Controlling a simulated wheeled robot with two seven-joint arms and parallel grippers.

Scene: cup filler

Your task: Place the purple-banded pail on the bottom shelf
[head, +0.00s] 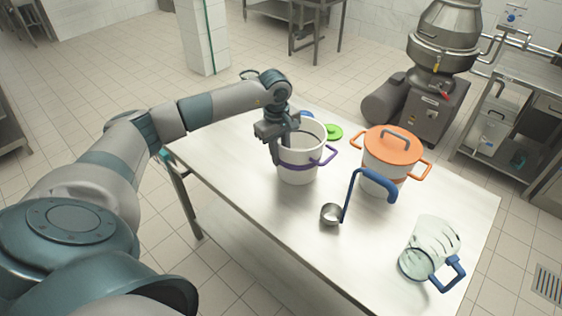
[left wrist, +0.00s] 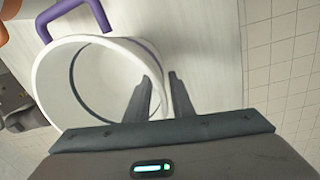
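The purple-banded pail (head: 299,165) is white with purple handles and stands upright near the far left part of the steel table, apparently on its top. In the left wrist view I look into its open mouth (left wrist: 100,85). My left gripper (head: 282,145) is at the pail's near-left rim, pointing down. Its fingers (left wrist: 160,95) straddle the wall, one inside and one outside, close against it. A low shelf with things on it shows in the steel unit (head: 482,148) at the right. My right gripper is not in view.
On the table (head: 265,210) are an orange-lidded pot (head: 390,160) right of the pail, a blue-handled ladle (head: 332,214), a clear jug (head: 425,250) and a green lid (head: 333,132). A large mixer (head: 435,90) stands behind. The table's near-left part is clear.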

